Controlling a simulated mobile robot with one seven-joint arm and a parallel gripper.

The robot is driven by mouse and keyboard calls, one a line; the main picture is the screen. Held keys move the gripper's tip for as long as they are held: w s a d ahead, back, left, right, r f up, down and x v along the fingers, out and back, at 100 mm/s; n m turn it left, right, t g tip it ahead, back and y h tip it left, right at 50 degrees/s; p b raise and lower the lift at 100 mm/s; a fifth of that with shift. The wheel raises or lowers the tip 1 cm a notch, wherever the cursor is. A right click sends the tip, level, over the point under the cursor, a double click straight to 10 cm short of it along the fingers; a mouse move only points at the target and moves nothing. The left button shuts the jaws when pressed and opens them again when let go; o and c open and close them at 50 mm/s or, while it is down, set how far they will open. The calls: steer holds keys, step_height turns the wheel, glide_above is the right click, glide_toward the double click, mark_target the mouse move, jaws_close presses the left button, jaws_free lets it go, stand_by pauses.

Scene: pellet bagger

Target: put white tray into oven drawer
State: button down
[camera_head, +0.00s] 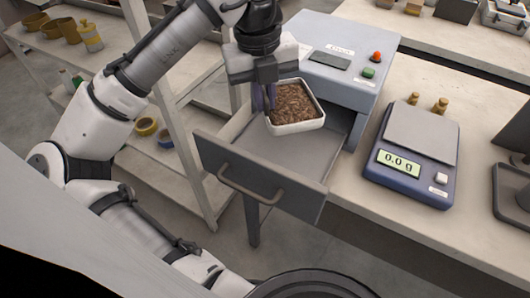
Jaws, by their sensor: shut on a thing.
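The white tray (296,127) is filled with brown pellets. It is over the back part of the open oven drawer (265,163); I cannot tell whether it touches the drawer floor. My gripper (262,98) is above the tray's left side, pointing down, shut on the tray's left edge. The fingertips are partly hidden behind the tray and in shadow. The drawer is pulled out from the blue-grey oven (345,35), with its grey front panel and handle (250,184) facing the lower left.
A blue scale (408,190) reading 0.0 g stands on the bench right of the drawer, with two small brass weights (427,102) behind it. A shelf rack (180,150) with tape rolls stands at the left. A dark tray (512,195) lies at the right edge.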

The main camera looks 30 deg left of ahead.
step_height(320, 180, down, 12)
steer(key=b, duration=1.1)
steer(key=shift+f, duration=0.15)
steer(key=c, duration=1.5)
jaws_free()
steer(key=shift+c, duration=0.2)
step_height(320, 180, up, 12)
steer(key=p, duration=0.2)
steer(key=shift+s+a, duration=0.35)
